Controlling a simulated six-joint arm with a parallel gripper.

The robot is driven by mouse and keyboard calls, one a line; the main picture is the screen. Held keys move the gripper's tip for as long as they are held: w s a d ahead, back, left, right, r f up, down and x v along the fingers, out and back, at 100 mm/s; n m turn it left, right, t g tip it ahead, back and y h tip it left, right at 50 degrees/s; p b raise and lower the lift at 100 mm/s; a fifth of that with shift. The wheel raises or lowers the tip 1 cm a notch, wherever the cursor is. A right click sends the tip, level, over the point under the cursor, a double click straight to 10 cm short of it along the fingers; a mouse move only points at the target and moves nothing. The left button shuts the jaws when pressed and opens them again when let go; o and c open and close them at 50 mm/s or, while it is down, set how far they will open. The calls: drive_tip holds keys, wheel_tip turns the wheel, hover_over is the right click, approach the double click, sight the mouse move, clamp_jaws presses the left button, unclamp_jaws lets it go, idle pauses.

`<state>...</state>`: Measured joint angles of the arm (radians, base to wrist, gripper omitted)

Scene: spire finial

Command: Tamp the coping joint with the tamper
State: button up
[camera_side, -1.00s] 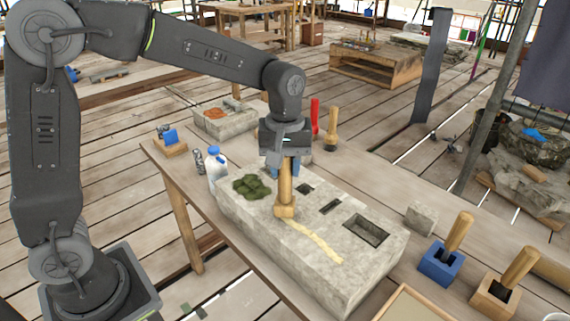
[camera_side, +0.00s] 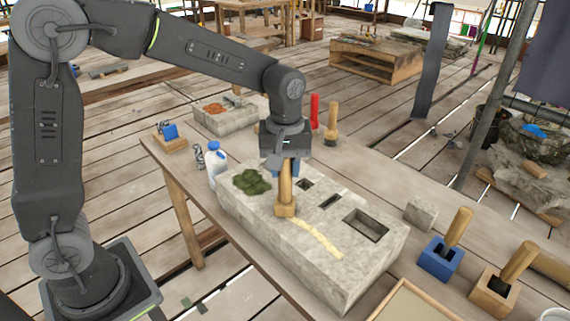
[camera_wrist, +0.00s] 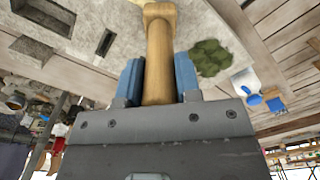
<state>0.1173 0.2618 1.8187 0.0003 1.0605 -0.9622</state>
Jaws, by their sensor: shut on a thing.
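My gripper (camera_side: 284,168) is shut on the wooden handle of the tamper (camera_side: 286,198), which it holds upright. In the wrist view the blue fingers of my gripper (camera_wrist: 158,82) flank the tamper's handle (camera_wrist: 158,50). The part of the joint under the foot is hidden.
Green moss (camera_side: 252,182) and several rectangular pockets, the largest a deep socket (camera_side: 366,225), are on the block. A white bottle (camera_side: 215,163) stands behind its left end. A blue holder (camera_side: 440,260) and a wooden holder (camera_side: 494,293), each with a handled tool, stand at right.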

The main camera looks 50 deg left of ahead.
drive_tip(key=shift+d, duration=0.5)
drive_tip(key=shift+s+d+f, duration=0.1)
drive_tip(key=shift+d+f, duration=0.05)
drive_tip(key=shift+d, duration=0.4)
drive_tip(key=shift+d+f, duration=0.15)
drive_tip(key=shift+d, duration=0.4)
clamp_jaws()
